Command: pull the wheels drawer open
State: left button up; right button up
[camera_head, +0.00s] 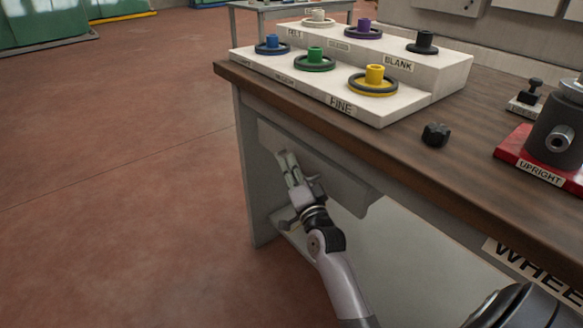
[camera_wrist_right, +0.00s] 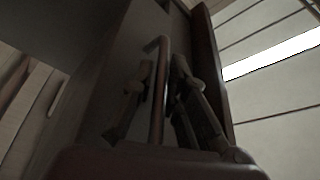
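My right gripper (camera_head: 288,170) is under the left end of the wooden-topped bench, at the grey drawer panel (camera_head: 335,172) below the top. In the right wrist view a thin bar handle (camera_wrist_right: 158,95) stands between the two fingers of my right gripper (camera_wrist_right: 160,85). The fingers are on either side of it with small gaps showing, so they look open around it. In the head view the handle is hidden by the gripper. My left gripper is not in view.
On the bench top (camera_head: 440,165) stand a stepped white rack (camera_head: 440,83) with several coloured wheels, a black knob (camera_head: 436,135) and a red "UPRIGHT" base (camera_head: 520,150) with a grey cylinder. The floor (camera_head: 120,200) left of the bench is clear.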

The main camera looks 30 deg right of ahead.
grip_shut()
dwell(0.3)
jog(key=shift+a, duration=0.1)
